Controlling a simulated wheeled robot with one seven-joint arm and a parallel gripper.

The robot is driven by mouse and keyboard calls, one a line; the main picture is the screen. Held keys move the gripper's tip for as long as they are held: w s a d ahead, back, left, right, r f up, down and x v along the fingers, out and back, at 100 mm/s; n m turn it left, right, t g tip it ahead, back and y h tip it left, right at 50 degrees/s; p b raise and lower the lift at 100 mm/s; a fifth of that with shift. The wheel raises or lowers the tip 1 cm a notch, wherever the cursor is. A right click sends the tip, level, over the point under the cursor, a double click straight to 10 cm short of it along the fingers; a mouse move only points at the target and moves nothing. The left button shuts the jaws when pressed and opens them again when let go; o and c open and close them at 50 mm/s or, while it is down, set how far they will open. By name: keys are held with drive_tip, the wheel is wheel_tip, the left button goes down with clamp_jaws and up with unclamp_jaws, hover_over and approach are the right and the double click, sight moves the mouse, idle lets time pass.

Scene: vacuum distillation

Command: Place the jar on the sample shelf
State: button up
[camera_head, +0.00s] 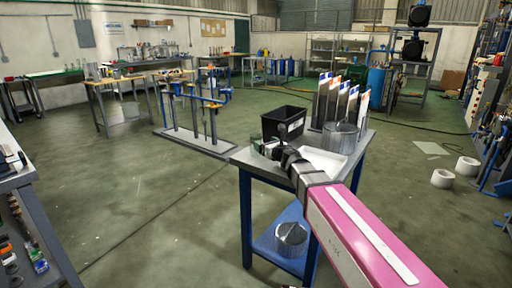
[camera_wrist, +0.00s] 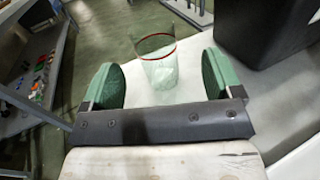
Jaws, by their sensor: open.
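The jar (camera_wrist: 156,62) is a clear, open-topped glass with a red ring near its rim. It stands upright on a pale tabletop (camera_wrist: 272,92) in the wrist view. My gripper (camera_wrist: 161,80) is open, with one green pad on each side of the jar. The jar is just ahead of or between the pads; I see gaps on both sides and no clear contact. In the head view my gripper (camera_head: 268,147) is over the left corner of the small blue-framed table (camera_head: 246,164), and the jar is not clearly made out. I cannot tell which shelf is the sample shelf.
A black bin (camera_head: 284,122) stands close beyond my gripper and to the jar's right in the wrist view (camera_wrist: 262,32). Upright files (camera_head: 338,102), a metal cylinder (camera_head: 340,138) and a white tray (camera_head: 324,162) crowd the table. Open floor (camera_head: 150,190) lies left.

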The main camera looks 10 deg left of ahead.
sight(259, 139)
drive_tip(key=x, duration=0.7)
drive_tip(key=shift+s+a+r, duration=0.1)
drive_tip(key=shift+a+r, duration=0.05)
drive_tip(key=shift+a, duration=0.3)
drive_tip(key=c, duration=1.1)
drive_tip(key=shift+r, duration=0.15)
drive_tip(key=shift+c, duration=0.2)
